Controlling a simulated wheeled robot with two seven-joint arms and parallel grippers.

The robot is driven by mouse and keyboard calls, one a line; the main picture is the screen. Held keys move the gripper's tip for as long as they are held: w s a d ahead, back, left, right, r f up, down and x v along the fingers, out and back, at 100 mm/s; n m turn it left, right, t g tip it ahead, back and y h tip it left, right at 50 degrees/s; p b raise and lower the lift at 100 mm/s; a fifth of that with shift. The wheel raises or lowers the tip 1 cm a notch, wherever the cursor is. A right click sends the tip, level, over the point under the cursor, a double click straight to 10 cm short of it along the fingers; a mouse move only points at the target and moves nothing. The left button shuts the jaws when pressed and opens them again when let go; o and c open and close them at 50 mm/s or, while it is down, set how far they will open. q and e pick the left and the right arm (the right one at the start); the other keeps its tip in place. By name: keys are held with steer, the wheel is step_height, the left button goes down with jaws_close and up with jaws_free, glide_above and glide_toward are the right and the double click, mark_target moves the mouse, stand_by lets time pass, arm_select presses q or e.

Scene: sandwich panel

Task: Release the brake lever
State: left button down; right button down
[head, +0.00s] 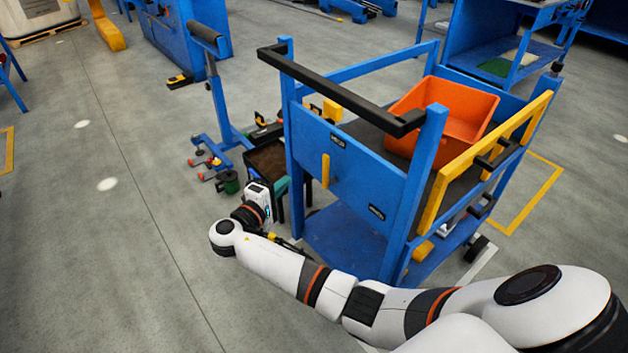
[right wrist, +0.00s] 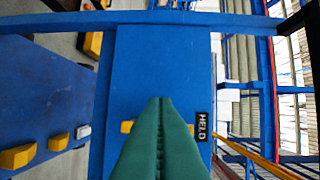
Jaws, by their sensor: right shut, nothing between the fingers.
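The brake lever (head: 325,171) is a small yellow bar on the blue end panel (head: 360,178) of a cart. It stands upright, below a dark label (head: 337,141). A second dark label (head: 376,212) sits lower right, too small to read. In the right wrist view the lever (right wrist: 127,127) lies across the picture, its middle hidden behind my fingers, and the label (right wrist: 202,126) at its end reads HELD. My right gripper (head: 284,185) has green fingers, shut and empty, in front of the panel's left side. Contact with the lever cannot be told. My left gripper is not in view.
The cart carries an orange bin (head: 442,113), a black handle bar (head: 340,88) and a yellow side rail (head: 487,155). A dark box (head: 268,160) and a blue stand (head: 217,110) are left of the cart. The floor (head: 110,240) at left is clear.

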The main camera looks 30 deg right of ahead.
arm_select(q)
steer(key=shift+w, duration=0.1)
arm_select(e)
steer(key=shift+r+m+h, duration=0.3)
steer(key=shift+r, duration=0.65)
